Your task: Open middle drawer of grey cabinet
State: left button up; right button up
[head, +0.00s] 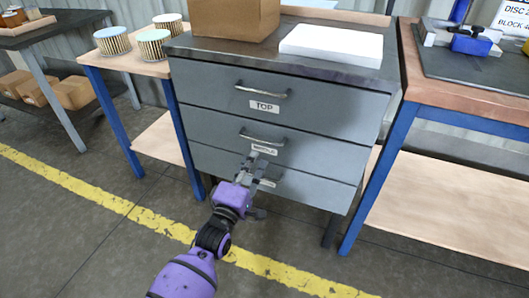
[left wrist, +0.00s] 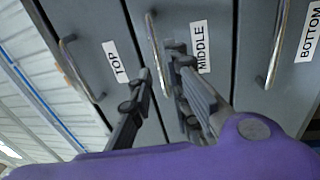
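The grey cabinet (head: 185,95) stands straight ahead with its drawers shut. The middle drawer (head: 205,128) has a bar handle (head: 262,138) and a MIDDLE label (head: 264,150); in the left wrist view its handle (left wrist: 153,40) runs lengthwise. My left gripper (head: 253,165) is in front of the drawer, just below that handle in the head view, partly covering the bottom drawer's label and handle. In the left wrist view the left gripper (left wrist: 160,65) has its fingers apart, one on each side of the handle's line. I cannot tell whether they touch it. My right gripper is not in view.
The top drawer (head: 210,88) is above and the bottom drawer (head: 310,190) below. A cardboard box (head: 235,15) and a white slab (head: 333,43) lie on the cabinet. Tables with blue legs flank it: round filters (head: 113,41) left, a dark mat (head: 480,68) right. Floor in front is clear.

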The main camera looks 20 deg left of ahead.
aim_at(262, 141)
pick_arm(q)
jog(key=w, duration=0.2)
jog(key=w+r+b, duration=0.1)
jog(key=w, duration=0.2)
jog(key=w+b, duration=0.1)
jog(key=w, duration=0.2)
jog(key=shift+d+r, duration=0.1)
jog(key=shift+r, duration=0.3)
grip_shut()
